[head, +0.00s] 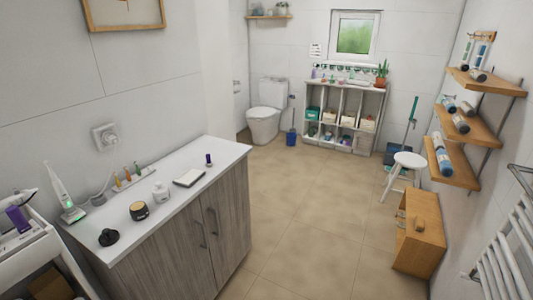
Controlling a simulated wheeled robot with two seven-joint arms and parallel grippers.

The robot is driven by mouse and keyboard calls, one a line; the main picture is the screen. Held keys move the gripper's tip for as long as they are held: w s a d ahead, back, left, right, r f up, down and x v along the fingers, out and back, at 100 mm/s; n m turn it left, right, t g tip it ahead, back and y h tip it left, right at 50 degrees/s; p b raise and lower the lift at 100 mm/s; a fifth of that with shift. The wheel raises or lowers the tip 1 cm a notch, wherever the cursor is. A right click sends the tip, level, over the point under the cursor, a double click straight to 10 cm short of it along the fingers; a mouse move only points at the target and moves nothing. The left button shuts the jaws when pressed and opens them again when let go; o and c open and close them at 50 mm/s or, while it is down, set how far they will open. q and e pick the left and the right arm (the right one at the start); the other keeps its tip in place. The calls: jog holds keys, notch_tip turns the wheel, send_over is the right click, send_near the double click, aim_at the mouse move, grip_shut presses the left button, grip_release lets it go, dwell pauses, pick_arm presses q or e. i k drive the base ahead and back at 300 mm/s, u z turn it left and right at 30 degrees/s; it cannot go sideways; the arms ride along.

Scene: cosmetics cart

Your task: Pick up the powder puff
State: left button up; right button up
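I cannot make out a powder puff for certain. On the white counter (190,165) at the left stand a small black round object (109,237), a dark jar with a tan top (139,211), a white jar (161,191), a flat pale item with a dark edge (188,177) and a small dark purple bottle (208,160). A white cart (45,250) is cut off at the lower left, with a purple item (18,218) on it. Neither of my grippers is in view.
An electric toothbrush (66,193) and a rack of small brushes (128,178) stand along the wall side of the counter. A toilet (266,112) and cubby shelf (340,110) are at the back. A stool (406,162) and wooden box (418,232) are right. The middle floor is clear.

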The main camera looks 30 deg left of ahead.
aim_at(209, 164)
jog(key=z, duration=0.35)
jog(key=i, duration=0.95)
jog(key=u, duration=0.6)
jog(key=i, duration=1.15)
jog(key=u, duration=0.85)
